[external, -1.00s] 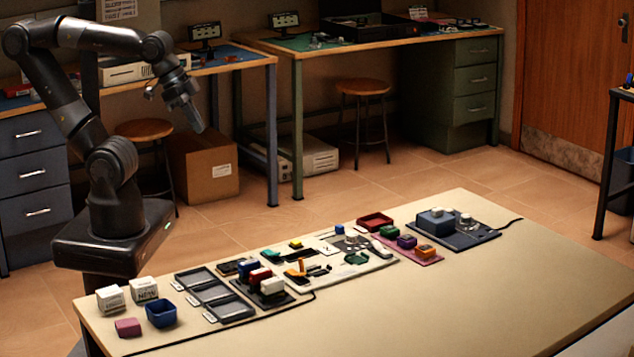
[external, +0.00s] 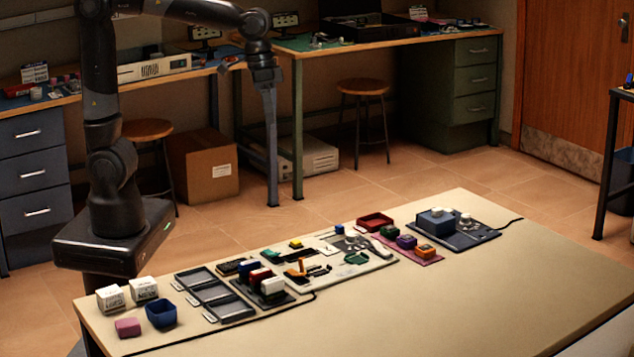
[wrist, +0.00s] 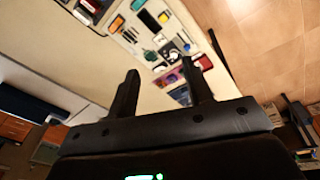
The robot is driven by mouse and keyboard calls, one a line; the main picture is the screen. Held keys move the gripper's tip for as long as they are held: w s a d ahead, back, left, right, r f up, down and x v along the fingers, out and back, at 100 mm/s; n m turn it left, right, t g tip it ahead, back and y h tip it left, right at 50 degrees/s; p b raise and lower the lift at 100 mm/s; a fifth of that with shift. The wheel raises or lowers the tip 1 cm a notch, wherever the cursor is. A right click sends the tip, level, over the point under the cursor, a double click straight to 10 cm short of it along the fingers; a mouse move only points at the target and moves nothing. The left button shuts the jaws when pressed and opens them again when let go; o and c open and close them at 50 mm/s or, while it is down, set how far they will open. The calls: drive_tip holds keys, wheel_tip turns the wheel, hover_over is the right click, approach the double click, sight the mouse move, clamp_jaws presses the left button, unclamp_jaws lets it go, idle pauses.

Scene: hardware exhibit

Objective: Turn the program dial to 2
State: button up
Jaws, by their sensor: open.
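My gripper (external: 267,86) is high above the floor behind the table, well away from everything on the table. In the wrist view its two dark fingers (wrist: 160,68) are apart with nothing between them. A pale round knob (external: 351,236) stands on the white panel (external: 378,265) in the middle of the table's row of exhibits. Another pale knob (external: 466,219) stands on the dark blue-grey board (external: 484,236) at the right end. I cannot tell which is the program dial, and no number marks are legible. The exhibits also show small beyond the fingers in the wrist view.
On the table (external: 430,310) are white boxes (external: 110,297), a blue bin (external: 161,314), a pink block (external: 127,327), dark trays (external: 226,313), coloured blocks and a red tray (external: 375,220). The front right of the tabletop is clear. Workbenches stand behind.

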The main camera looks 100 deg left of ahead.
drive_tip(key=w+a+f+n+g+h, duration=0.1)
drive_tip(key=w+a+f, duration=0.1)
drive_tip(key=w+f, duration=0.35)
drive_tip(key=w+a+f+n+g, duration=0.1)
drive_tip(key=w+f+n+g, duration=0.1)
drive_tip(key=w, duration=0.6)
drive_tip(key=n+g+h, duration=0.2)
approach(353, 233)
drive_tip(key=x, duration=0.8)
drive_tip(key=shift+d+f, duration=0.1)
drive_tip(key=shift+c, duration=0.5)
drive_tip(key=shift+y, duration=0.3)
drive_tip(key=c, duration=0.9)
